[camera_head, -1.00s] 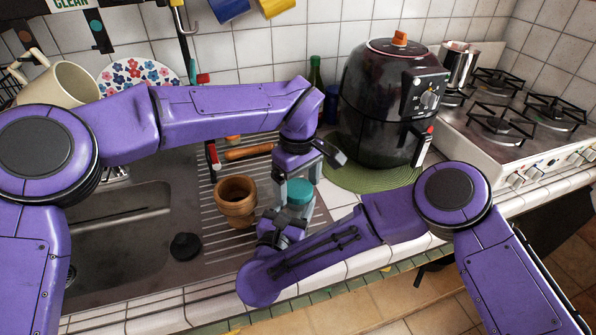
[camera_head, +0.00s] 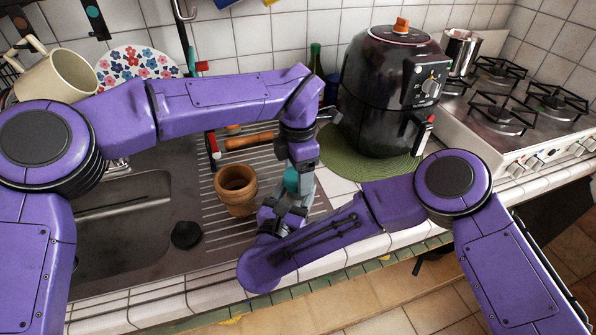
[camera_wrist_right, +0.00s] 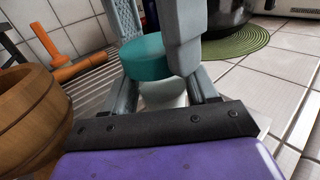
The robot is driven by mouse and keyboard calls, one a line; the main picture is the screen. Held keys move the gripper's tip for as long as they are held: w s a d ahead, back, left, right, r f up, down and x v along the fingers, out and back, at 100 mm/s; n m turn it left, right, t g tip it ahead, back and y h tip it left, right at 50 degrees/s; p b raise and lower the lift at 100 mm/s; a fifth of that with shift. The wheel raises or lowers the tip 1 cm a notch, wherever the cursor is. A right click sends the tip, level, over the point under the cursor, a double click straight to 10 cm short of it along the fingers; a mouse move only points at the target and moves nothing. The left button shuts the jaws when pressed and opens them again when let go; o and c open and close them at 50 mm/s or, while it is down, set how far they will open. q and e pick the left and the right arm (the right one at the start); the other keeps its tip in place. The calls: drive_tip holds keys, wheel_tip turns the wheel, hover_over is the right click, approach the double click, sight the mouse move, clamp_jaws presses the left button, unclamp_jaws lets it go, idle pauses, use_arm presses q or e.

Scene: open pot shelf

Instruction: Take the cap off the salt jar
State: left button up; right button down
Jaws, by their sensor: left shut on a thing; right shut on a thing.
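The salt jar has a teal cap (camera_head: 291,180) and a pale body, mostly hidden between my grippers in the head view. My left gripper (camera_head: 297,178) reaches down from above and is shut on the cap. My right gripper (camera_head: 288,207) is shut on the jar body from below. In the right wrist view the teal cap (camera_wrist_right: 143,55) sits between the left gripper's grey fingers, above the whitish jar body (camera_wrist_right: 165,94). The right gripper's fingers lie on both sides of the body. I cannot tell whether cap and body still touch.
A wooden pot (camera_head: 236,190) stands just left of the jar on the ribbed drainer. A black round piece (camera_head: 186,235) lies near the sink (camera_head: 122,225). A dark air fryer (camera_head: 390,90) stands on a green mat (camera_head: 350,172) behind right. The stove (camera_head: 510,115) is farther right.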

use_arm(q)
drive_tip(key=n, duration=0.9)
drive_tip(key=shift+n, duration=0.4)
drive_tip(key=n, duration=0.5)
drive_tip(key=shift+n, duration=0.4)
use_arm(e)
drive_tip(key=shift+a, duration=0.1)
use_arm(q)
drive_tip(key=n, duration=0.6)
drive_tip(key=shift+r, duration=0.1)
drive_tip(key=shift+r, duration=0.15)
drive_tip(key=shift+r, duration=0.95)
